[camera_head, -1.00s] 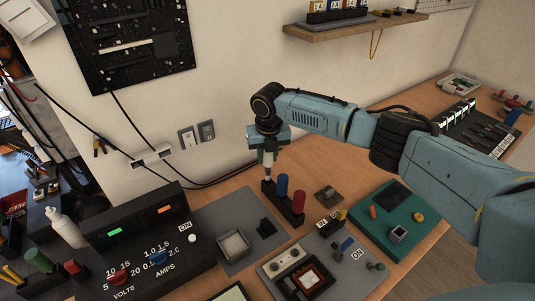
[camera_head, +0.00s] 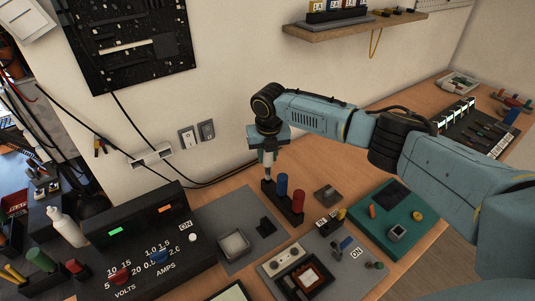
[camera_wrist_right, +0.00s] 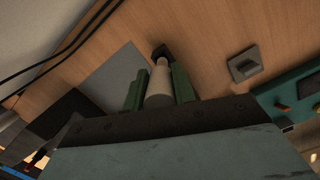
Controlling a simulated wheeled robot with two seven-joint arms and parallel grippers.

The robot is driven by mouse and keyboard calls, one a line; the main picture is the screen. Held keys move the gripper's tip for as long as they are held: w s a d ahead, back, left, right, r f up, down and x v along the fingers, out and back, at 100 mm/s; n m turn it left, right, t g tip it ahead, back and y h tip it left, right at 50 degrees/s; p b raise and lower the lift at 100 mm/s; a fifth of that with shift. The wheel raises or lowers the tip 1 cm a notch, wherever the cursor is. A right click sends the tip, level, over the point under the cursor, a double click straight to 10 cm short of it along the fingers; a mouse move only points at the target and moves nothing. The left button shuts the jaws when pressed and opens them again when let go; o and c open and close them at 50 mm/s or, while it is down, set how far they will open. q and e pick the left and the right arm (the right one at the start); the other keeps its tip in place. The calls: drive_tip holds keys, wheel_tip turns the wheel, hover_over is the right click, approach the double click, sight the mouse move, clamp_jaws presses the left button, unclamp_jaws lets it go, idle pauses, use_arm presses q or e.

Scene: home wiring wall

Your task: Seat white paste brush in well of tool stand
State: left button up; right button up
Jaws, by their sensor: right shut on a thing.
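The white paste brush (camera_head: 267,171) is upright in my right gripper (camera_head: 268,158), which is shut on it. The tool stand (camera_head: 284,204) is a small black block on the wooden bench, with a blue tool (camera_head: 283,184) and a red tool (camera_head: 298,201) standing in it. The brush's lower end is at the stand's left end; whether it is inside the well or just above it I cannot tell. In the right wrist view the brush (camera_wrist_right: 160,84) lies between green fingers, with the dark stand end (camera_wrist_right: 160,51) beyond it. My left gripper is not in view.
A black power supply (camera_head: 140,245) stands at the left, next to a grey mat with a small square tray (camera_head: 233,244). A small grey block (camera_head: 327,195) and a green board (camera_head: 375,238) lie right of the stand. The wall is behind.

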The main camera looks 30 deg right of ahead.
sight(267, 168)
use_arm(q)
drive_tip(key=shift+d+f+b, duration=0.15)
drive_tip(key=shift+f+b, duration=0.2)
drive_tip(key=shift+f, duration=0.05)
use_arm(e)
drive_tip(key=shift+f, duration=0.65)
